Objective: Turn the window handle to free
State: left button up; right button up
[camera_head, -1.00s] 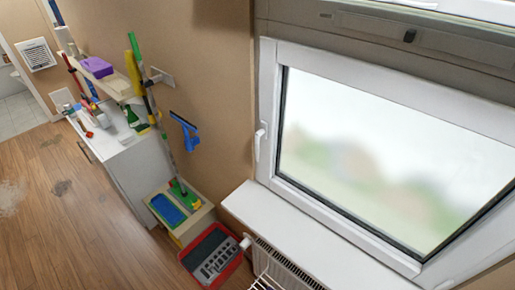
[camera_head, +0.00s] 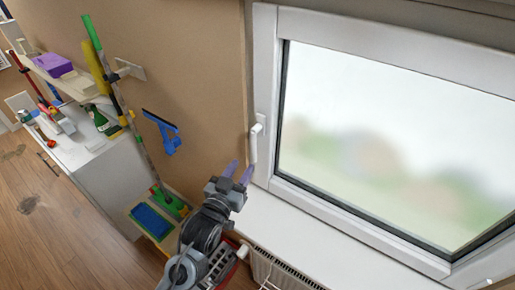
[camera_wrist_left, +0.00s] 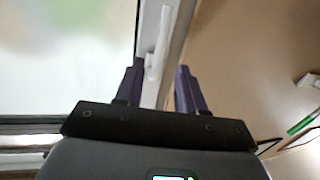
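The white window handle (camera_head: 254,145) is on the left side of the window frame (camera_head: 264,75), with its lever pointing down. My left gripper (camera_head: 239,171) is just below and left of the lever's lower end. Its two purple fingers are apart and nothing is held between them. In the left wrist view the handle (camera_wrist_left: 158,45) shows ahead, between the two fingers of my left gripper (camera_wrist_left: 160,82). I cannot tell the exact gap between fingertips and lever. My right gripper is not in view.
A white windowsill (camera_head: 320,240) runs under the window, above a radiator (camera_head: 275,268). A blue squeegee (camera_head: 163,132) hangs on the wall to the left. Brooms, a shelf with a purple box (camera_head: 52,65) and a white cabinet (camera_head: 95,165) stand further left.

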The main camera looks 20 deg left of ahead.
aim_at(253, 149)
pick_arm(q)
jog(key=w+p, duration=0.1)
jog(key=w, duration=0.3)
jog(key=w+p, duration=0.1)
jog(key=w, duration=0.2)
jog(key=shift+w+d+r, duration=0.15)
jog(key=shift+w, duration=1.2)
jog(key=shift+c, duration=0.2)
grip_shut()
